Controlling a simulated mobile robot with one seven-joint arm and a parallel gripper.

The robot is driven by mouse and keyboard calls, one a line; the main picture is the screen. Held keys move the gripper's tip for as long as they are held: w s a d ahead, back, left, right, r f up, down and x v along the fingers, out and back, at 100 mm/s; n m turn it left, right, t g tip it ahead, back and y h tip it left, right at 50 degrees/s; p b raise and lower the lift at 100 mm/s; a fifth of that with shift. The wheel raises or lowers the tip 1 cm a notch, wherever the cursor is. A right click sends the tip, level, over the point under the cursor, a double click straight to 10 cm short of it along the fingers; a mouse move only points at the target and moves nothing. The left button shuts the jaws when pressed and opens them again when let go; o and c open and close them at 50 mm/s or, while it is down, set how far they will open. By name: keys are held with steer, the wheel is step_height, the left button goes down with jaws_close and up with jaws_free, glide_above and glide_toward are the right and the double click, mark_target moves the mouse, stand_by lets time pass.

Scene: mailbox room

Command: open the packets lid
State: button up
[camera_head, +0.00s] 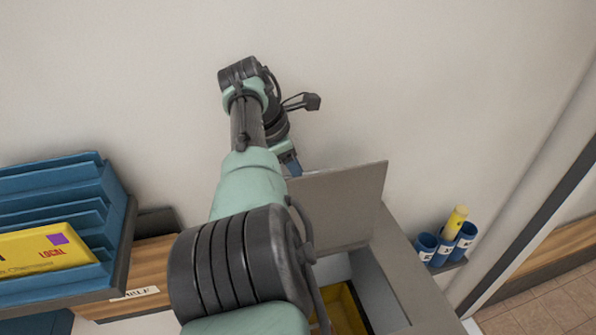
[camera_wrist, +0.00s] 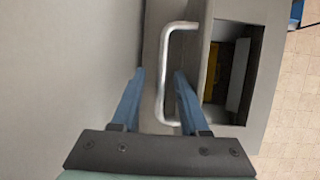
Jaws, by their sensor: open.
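The grey lid (camera_head: 345,205) stands raised over the opening of a grey box (camera_head: 415,270) in the head view. In the wrist view, the lid (camera_wrist: 185,65) carries a silver bar handle (camera_wrist: 162,85). My gripper (camera_wrist: 158,76) is open, with one blue finger on each side of the handle; I cannot tell whether either finger touches it. In the head view my gripper (camera_head: 291,164) is mostly hidden behind my arm, near the lid's upper left corner. Something yellow (camera_head: 347,310) lies inside the box, and it also shows in the wrist view (camera_wrist: 212,72).
Blue cups (camera_head: 440,247), one holding a yellow tube (camera_head: 455,222), sit on a small shelf at the right. A plain wall is behind the lid.

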steer(key=shift+r, duration=0.2)
steer(key=b+v, duration=0.2)
steer(key=v, duration=1)
steer(key=shift+r, duration=0.35)
steer(key=shift+s+a, duration=0.1)
steer(key=shift+c, duration=0.3)
